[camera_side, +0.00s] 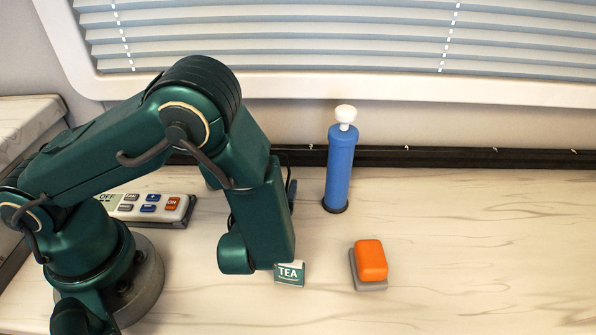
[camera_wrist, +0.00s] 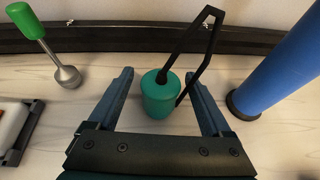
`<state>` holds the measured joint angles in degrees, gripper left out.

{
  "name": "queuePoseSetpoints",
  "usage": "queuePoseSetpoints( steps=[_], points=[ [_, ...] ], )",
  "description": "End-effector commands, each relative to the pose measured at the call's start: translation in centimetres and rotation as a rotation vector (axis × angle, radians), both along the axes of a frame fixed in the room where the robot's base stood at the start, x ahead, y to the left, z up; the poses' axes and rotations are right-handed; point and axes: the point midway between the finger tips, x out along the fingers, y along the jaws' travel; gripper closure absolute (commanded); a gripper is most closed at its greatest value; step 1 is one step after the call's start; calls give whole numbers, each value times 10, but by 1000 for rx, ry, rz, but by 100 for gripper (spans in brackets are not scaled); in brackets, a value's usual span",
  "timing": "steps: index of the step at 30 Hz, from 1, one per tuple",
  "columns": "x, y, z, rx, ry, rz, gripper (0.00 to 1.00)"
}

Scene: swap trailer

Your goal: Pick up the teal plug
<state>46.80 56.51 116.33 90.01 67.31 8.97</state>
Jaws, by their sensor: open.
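The teal plug (camera_wrist: 158,97) is a short teal cylinder with a black knob on top and a bent black handle rising to the upper right. It stands upright on the pale worktop in the wrist view. My gripper (camera_wrist: 160,74) is open, with one dark blue finger to the left of the plug and one to the right. Gaps show between the plug and both fingers; how their heights compare is hard to tell. In the side view my arm hides the plug and most of the gripper.
A blue pump (camera_side: 338,170) with a white knob stands right of the plug. An orange block on a grey base (camera_side: 371,262) and a TEA tag (camera_side: 290,273) lie nearer the front. A green-handled tool (camera_wrist: 45,45) and a remote (camera_side: 150,207) are left. The right worktop is clear.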

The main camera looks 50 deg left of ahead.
Motion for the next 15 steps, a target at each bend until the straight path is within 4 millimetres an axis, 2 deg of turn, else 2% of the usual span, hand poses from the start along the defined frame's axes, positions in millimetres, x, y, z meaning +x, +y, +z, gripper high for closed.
queuePoseSetpoints(
  steps=[6, 14, 15],
  points=[
    [12, 11, -7, -2, 0, 2, 17],
    [13, 11, -7, -2, 0, -1, 17],
    [13, 11, -7, -2, 0, -1, 25]
  ],
)
